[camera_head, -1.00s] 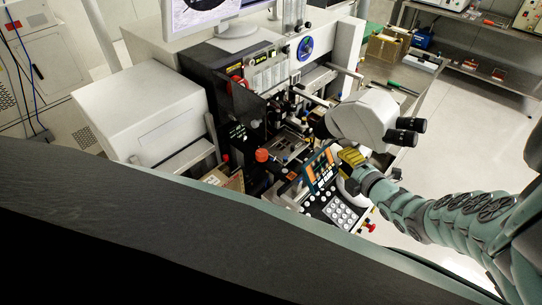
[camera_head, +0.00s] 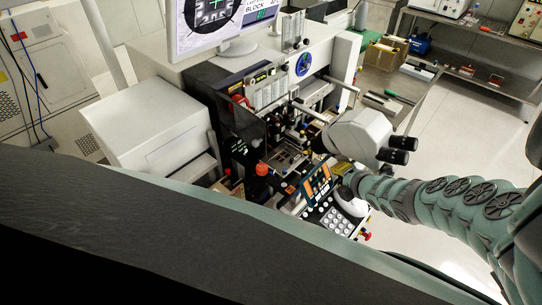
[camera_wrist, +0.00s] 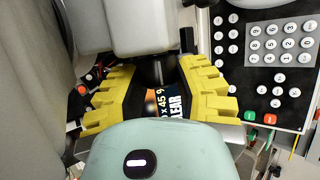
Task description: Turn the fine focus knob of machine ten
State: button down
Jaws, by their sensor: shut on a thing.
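The wire bonding machine (camera_head: 262,88) fills the middle of the head view. Its grey-white microscope (camera_head: 360,132) has two black eyepieces pointing right. My gripper (camera_head: 340,170) reaches in from the right, just below the microscope, and its fingertips are mostly hidden there. In the wrist view my gripper (camera_wrist: 158,74) has its yellow, ridged fingers on both sides of a dark round knob (camera_wrist: 157,70) under the pale microscope body (camera_wrist: 138,25). The fingers are closed on this knob, which I take as the fine focus knob. Its markings are not visible.
A panel with an orange-and-blue screen (camera_head: 317,184) and a keypad (camera_head: 335,217) lies close below my gripper; the keypad (camera_wrist: 281,44) is at right in the wrist view. A monitor (camera_head: 215,25) stands on top. A white box (camera_head: 150,125) is at left. Open floor lies to the right.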

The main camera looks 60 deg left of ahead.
jog(key=c, duration=0.9)
grip_release()
jog(key=shift+d, duration=0.1)
jog(key=shift+v, duration=3.65)
